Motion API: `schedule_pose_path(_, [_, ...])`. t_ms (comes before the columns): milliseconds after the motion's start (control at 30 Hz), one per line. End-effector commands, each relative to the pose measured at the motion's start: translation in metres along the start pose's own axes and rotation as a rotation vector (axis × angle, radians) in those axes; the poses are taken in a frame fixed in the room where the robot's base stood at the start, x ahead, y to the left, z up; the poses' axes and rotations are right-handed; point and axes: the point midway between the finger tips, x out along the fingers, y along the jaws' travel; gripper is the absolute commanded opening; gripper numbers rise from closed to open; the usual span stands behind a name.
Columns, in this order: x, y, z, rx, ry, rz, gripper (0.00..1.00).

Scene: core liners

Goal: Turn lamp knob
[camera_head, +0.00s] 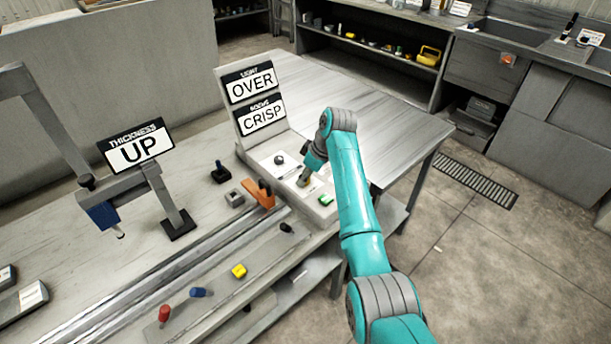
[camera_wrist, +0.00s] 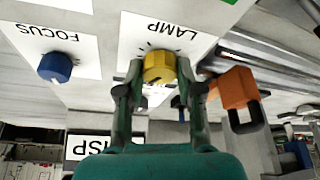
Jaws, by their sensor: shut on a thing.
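The lamp knob (camera_wrist: 158,68) is yellow and sits on a white panel with the printed word LAMP (camera_wrist: 172,32), upside down in the wrist view. My gripper (camera_wrist: 160,78) has its two fingers on either side of the knob and is shut on it. In the head view my gripper (camera_head: 306,180) reaches down to the white control panel (camera_head: 265,160) at the table's right end. The knob is mostly hidden there by my gripper. Part of the knob's far side shows clear of the fingers in the wrist view.
A blue FOCUS knob (camera_wrist: 56,67) stands beside the lamp knob. A green button (camera_head: 326,200) is near my gripper. An orange clamp (camera_head: 262,194) stands to the left on the rail. Signs reading OVER (camera_head: 252,85) and CRISP (camera_head: 262,118) rise behind the panel.

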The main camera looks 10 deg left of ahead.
Motion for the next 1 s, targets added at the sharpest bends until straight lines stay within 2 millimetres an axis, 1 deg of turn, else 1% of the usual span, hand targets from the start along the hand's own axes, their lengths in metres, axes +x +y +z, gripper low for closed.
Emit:
schedule_pose_path(167, [0.0002, 0.0002, 0.0002, -0.011, 0.000, -0.005, 0.01])
schedule_pose_path(367, [0.0002, 0.0009, 0.0005, -0.078, 0.000, -0.033, 0.01])
schedule_pose_path(1000, [0.0000, 0.0029, -0.0005, -0.511, 0.000, -0.214, 0.01])
